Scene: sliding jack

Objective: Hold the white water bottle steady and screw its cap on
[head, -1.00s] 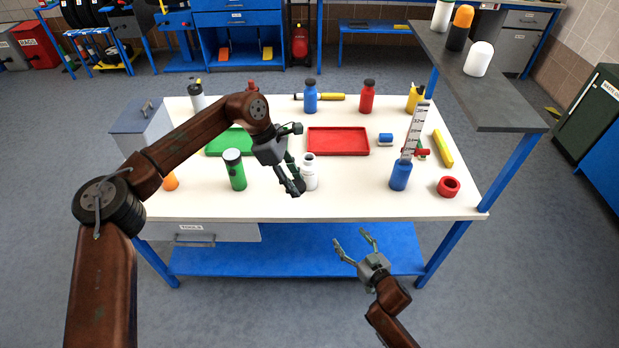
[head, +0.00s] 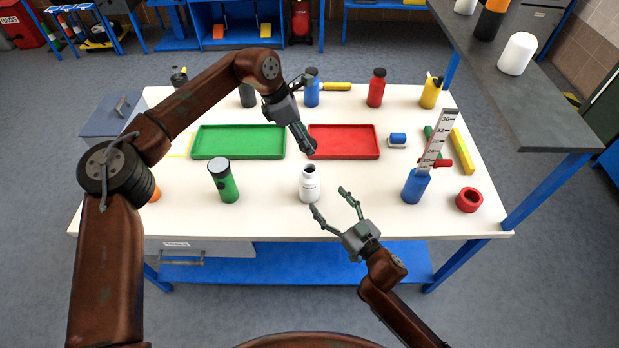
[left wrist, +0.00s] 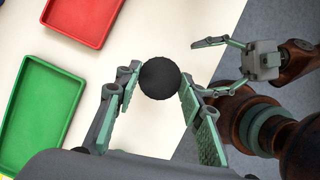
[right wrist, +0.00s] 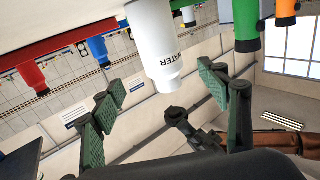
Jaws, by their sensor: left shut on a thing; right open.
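The white water bottle (head: 310,187) stands upright near the front middle of the table, its white neck bare on top. In the right wrist view the bottle (right wrist: 157,45) appears upside down with "WATER" lettering. My left gripper (head: 309,148) is above and slightly behind the bottle's neck, apart from it. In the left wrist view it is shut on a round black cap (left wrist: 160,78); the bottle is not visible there. My right gripper (head: 331,201) is open just in front and right of the bottle. In its wrist view the bottle lies between and beyond the spread fingers.
A green bottle (head: 222,182) stands to the left. Green (head: 238,155) and red (head: 343,155) trays lie behind. A raised grey shelf (head: 510,90) overhangs the right side.

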